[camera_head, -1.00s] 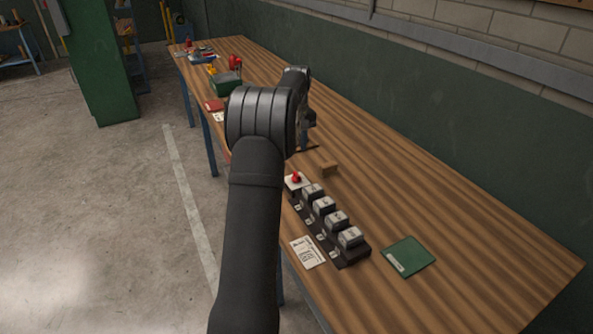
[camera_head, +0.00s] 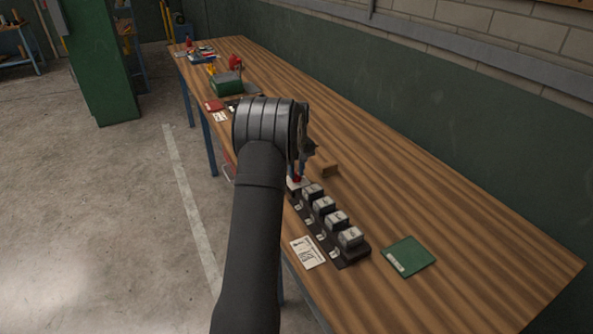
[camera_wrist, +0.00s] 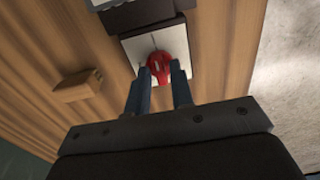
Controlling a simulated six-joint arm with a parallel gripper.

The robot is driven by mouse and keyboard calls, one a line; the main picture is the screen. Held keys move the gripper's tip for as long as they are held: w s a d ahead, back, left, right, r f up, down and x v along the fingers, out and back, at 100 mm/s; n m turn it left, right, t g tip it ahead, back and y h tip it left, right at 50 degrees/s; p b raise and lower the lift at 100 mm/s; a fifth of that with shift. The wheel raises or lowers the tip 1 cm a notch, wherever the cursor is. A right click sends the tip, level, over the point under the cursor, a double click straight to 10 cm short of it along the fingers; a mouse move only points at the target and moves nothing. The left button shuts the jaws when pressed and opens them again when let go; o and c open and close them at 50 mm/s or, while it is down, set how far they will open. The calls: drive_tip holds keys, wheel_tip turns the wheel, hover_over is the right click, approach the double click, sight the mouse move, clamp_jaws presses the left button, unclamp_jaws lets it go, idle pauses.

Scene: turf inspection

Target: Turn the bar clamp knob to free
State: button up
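The red knob (camera_wrist: 158,66) sits on a white plate (camera_wrist: 136,48) in the wrist view. In the head view a little of the knob (camera_head: 297,180) shows below my gripper, at the far end of the dark strip. My gripper (camera_wrist: 161,73) is over the knob with its two blue fingers apart, one to each side. The left fingertip is very close to the knob; contact is not clear. The knob's lower side is partly hidden between the fingers.
A dark strip with several grey blocks (camera_head: 337,218) runs from the plate towards me. A small wooden block (camera_head: 329,169) lies beside it. A printed card (camera_head: 308,252) and a green booklet (camera_head: 407,256) lie nearer. The bench's right side is clear.

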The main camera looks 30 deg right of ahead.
clamp_jaws()
drive_tip(key=shift+n, duration=0.3)
drive_tip(key=n, duration=1.2)
drive_tip(key=shift+n, duration=0.3)
drive_tip(key=n, duration=0.4)
drive_tip(key=shift+n, duration=0.3)
